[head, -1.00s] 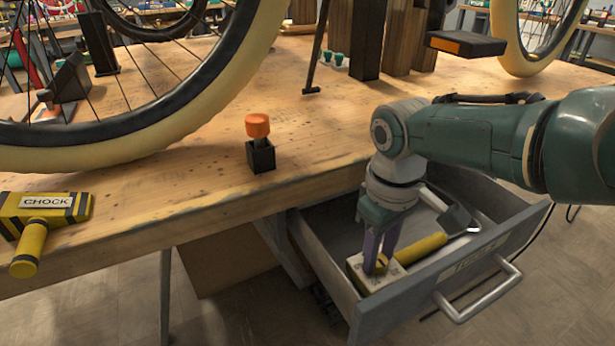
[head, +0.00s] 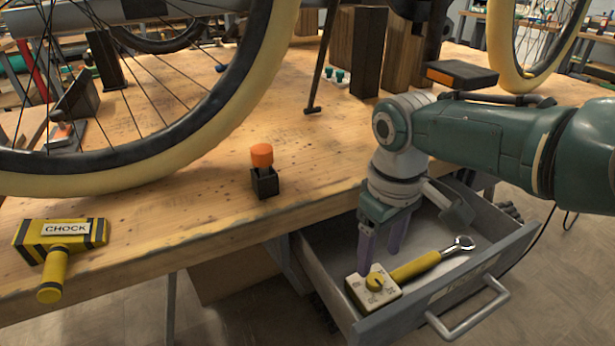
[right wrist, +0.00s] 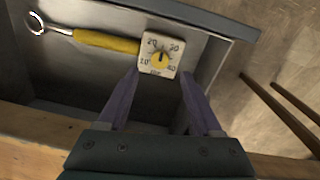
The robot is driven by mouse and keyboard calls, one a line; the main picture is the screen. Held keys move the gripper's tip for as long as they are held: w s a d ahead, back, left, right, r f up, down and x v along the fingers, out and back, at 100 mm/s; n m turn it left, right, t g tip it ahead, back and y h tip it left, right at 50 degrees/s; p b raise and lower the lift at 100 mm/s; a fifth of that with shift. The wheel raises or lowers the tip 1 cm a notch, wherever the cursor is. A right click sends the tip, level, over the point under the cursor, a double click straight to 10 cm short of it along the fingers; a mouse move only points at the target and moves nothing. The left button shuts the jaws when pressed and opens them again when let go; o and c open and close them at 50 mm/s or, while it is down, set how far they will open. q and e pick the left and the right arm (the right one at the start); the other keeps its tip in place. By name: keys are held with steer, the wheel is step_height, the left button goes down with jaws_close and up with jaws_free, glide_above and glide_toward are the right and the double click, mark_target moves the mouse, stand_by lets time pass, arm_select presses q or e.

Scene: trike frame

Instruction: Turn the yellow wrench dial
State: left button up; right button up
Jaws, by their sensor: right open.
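The yellow-handled wrench (head: 415,268) lies in the open drawer, with its silver ring end to the right. At its left end is a cream block with printed numbers and a round yellow dial (head: 375,281). The right wrist view shows the dial (right wrist: 159,60) with a dark pointer mark directed roughly up, between 20 and 30. My right gripper (head: 380,260) is open above the drawer, its purple fingers behind and above the dial block, apart from the knob. In the right wrist view the fingertips (right wrist: 159,73) flank the block's near edge. My left gripper is out of view.
The grey drawer (head: 455,297) hangs open below the wooden bench (head: 190,220), its front handle facing right. On the bench are an orange-capped black post (head: 263,170), a yellow chock (head: 60,240) and a large wheel (head: 225,110).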

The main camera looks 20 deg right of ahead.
mark_target(373, 281)
arm_select(q)
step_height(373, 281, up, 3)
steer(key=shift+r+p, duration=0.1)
steer(key=shift+p, duration=0.85)
arm_select(e)
step_height(373, 281, up, 4)
steer(key=shift+r, duration=0.15)
